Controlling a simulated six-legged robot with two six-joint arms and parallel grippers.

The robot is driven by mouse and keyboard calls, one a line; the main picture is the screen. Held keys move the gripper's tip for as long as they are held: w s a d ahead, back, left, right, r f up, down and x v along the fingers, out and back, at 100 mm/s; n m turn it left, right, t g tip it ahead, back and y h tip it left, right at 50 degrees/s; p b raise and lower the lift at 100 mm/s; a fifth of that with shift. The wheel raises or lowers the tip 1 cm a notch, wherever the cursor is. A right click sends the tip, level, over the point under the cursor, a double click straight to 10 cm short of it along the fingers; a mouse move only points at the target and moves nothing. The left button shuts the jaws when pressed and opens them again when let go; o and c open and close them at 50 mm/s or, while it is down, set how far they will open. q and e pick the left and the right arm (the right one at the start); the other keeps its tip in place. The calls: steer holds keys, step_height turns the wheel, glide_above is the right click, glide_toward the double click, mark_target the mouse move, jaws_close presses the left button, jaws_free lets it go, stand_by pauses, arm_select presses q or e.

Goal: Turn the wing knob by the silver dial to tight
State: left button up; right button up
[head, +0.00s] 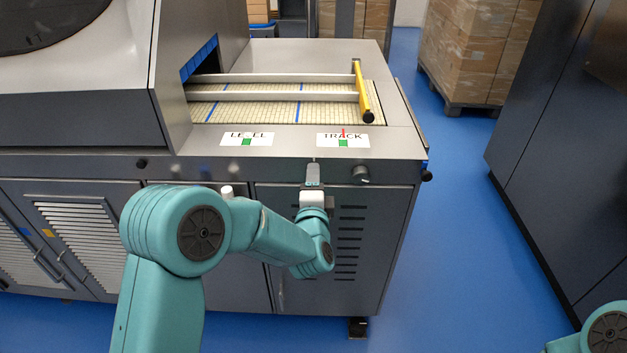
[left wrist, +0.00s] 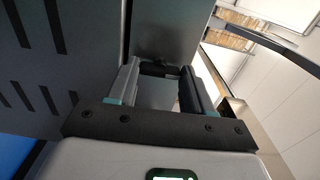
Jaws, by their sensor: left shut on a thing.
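My left gripper (head: 314,180) is at the front panel of the machine, below the TRACK label. In the left wrist view its two fingers (left wrist: 160,85) stand on either side of a dark wing knob (left wrist: 160,68), and it is shut on that knob. In the head view the gripper hides the knob. A round dark knob with a greyish side (head: 361,174) sits just right of the gripper. I cannot clearly make out a silver dial. My right gripper is not in view.
The TRACK label (head: 332,140) has a green mark with a red line above it. The LEVEL label (head: 258,140) has a green mark. A belt bed with a yellow bar (head: 362,92) lies behind. Blue floor is free right of the machine, before a dark cabinet (head: 560,140).

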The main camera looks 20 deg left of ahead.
arm_select(q)
steer(key=shift+m, duration=0.3)
steer(key=o, duration=1)
steer(key=shift+o, duration=0.2)
steer(key=b+v, duration=0.1)
steer(key=v, duration=1.5)
steer(key=shift+s, duration=0.2)
steer(key=shift+d, duration=0.1)
